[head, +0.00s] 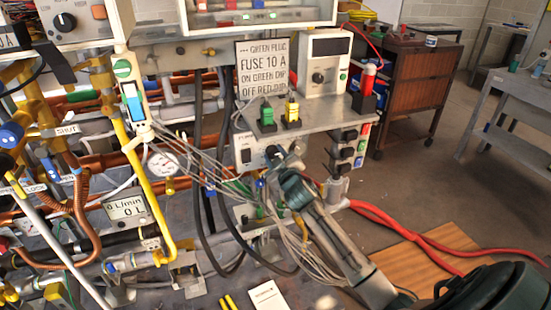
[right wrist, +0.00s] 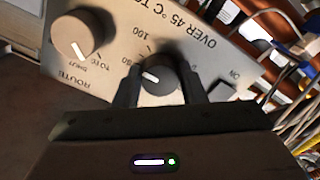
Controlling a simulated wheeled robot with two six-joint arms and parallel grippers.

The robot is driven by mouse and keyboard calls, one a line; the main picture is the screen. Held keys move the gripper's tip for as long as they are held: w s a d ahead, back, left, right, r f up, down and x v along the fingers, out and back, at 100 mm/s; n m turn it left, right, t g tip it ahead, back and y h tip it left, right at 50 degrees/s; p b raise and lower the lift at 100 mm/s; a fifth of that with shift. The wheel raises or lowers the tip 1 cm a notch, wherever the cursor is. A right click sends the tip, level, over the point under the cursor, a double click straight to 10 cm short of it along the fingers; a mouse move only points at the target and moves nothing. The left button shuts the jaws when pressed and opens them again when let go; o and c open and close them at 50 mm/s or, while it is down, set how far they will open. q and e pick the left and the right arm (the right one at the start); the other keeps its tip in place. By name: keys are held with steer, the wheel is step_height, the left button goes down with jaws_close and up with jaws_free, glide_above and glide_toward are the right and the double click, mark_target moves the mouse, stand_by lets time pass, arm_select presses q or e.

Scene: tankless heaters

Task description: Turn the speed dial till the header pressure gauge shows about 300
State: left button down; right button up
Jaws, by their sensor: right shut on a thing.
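The speed dial (right wrist: 160,78) is a round black knob with a white pointer line, on a pale panel with printed scale marks; a 100 shows beside it. My right gripper (right wrist: 158,88) is shut on it, one dark finger on each side. In the head view my right gripper (head: 279,160) reaches the front of the pump panel (head: 247,146), and its wrist hides part of that panel. A round white gauge (head: 162,163) hangs among the pipes at left, partly crossed by grey cables; its reading is too small to tell. I cannot tell if it is the header pressure gauge. My left gripper is out of view.
A larger beige knob (right wrist: 79,36) marked ROUTE sits beside the dial, and a dark rocker switch (right wrist: 221,91) is on the other side. Loose grey cables (head: 205,172) hang near my right gripper. A flow display (head: 127,208) reads 0 L/min. Red hoses (head: 385,222) lie at right.

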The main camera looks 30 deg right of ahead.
steer(key=o, duration=1)
steer(key=shift+s+a+f, duration=0.1)
steer(key=shift+s, duration=0.2)
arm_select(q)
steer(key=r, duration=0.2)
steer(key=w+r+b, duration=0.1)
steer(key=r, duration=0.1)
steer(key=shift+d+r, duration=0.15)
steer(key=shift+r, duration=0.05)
arm_select(e)
steer(key=v, duration=1)
steer(key=shift+s, duration=0.15)
